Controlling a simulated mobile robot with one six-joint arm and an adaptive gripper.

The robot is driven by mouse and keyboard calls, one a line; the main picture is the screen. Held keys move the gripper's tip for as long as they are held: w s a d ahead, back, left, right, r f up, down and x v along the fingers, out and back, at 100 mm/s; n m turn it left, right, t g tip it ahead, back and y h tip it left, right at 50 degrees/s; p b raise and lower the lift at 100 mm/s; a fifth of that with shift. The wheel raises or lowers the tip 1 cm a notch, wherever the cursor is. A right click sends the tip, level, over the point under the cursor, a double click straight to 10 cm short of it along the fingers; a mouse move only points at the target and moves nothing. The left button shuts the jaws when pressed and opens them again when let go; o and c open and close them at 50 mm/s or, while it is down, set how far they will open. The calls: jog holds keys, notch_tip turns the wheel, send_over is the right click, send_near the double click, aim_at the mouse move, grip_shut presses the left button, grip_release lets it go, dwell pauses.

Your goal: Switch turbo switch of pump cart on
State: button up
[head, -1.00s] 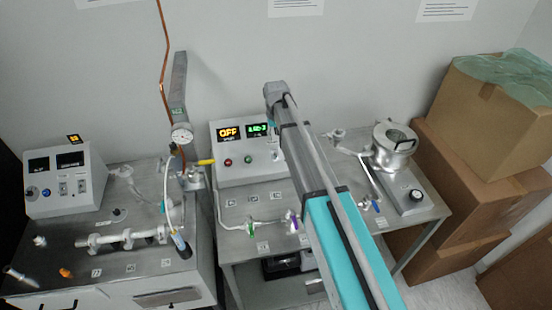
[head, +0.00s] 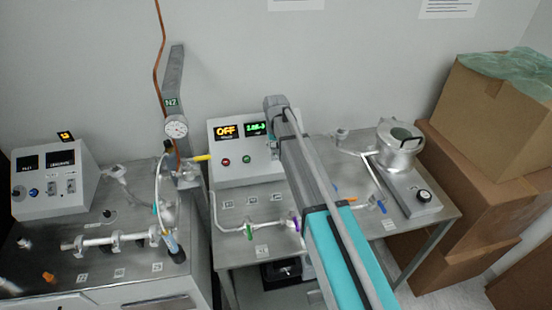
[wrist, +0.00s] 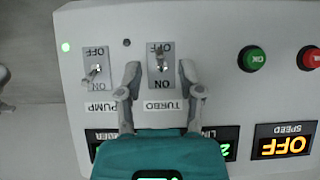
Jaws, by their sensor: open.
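The turbo switch (wrist: 160,58) is a small metal toggle on a white panel, seen upside down in the wrist view. Its lever appears to lean toward the OFF label at the top of the picture. My gripper (wrist: 160,72) is open, with one finger on each side of the switch; I cannot tell if either finger touches it. The pump switch (wrist: 95,74) sits to the left, outside the fingers. In the head view the pump cart's control box (head: 222,172) shows an orange OFF display and a green display; my arm hides its right part with the switches.
Green (wrist: 252,58) and red (wrist: 309,58) buttons sit right of my gripper. Below them the speed display (wrist: 284,142) reads OFF. A second control box (head: 50,195) is at left. A metal chamber (head: 399,150) and cardboard boxes (head: 480,180) are at right.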

aim_at(275, 155)
jog(key=shift+f+b, duration=1.05)
jog(key=shift+f, duration=0.25)
grip_shut()
